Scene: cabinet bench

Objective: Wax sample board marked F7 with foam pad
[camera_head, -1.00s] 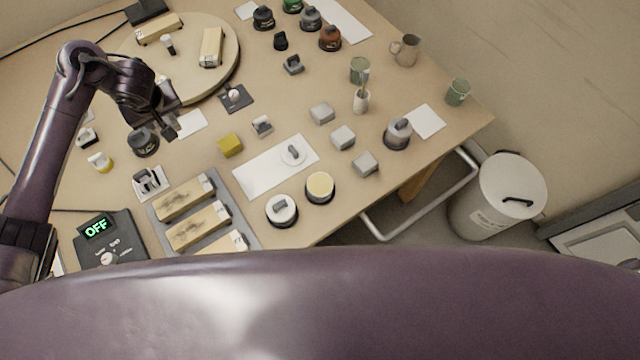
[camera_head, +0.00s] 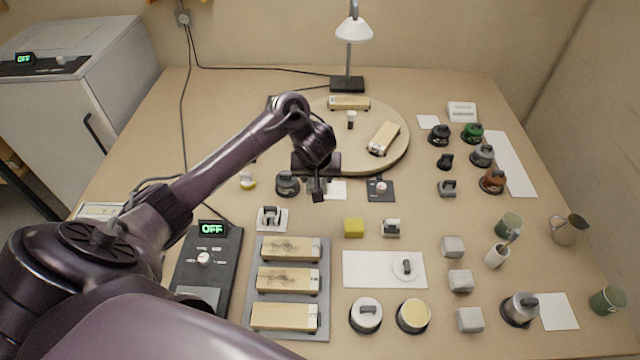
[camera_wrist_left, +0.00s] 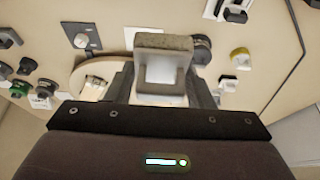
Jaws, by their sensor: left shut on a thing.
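My left gripper (camera_head: 317,188) is shut on a grey block-like pad with a pale body, which I take to be the foam pad (camera_wrist_left: 163,43). It is held above the bench between a dark tin and a white card; contact with the bench is not visible. Three wooden sample boards lie on a grey rack: back (camera_head: 290,248), middle (camera_head: 287,281) and front (camera_head: 284,317). The back and middle ones have dark smudges. Two more boards lie on the round turntable, one at the back (camera_head: 349,103) and one at right (camera_head: 383,138). Board marks are too small to read.
An open tin with pale yellow contents (camera_head: 413,316) stands beside a lidded white tin (camera_head: 366,315). A control box (camera_head: 207,268) reading OFF is left of the rack (camera_head: 322,330).

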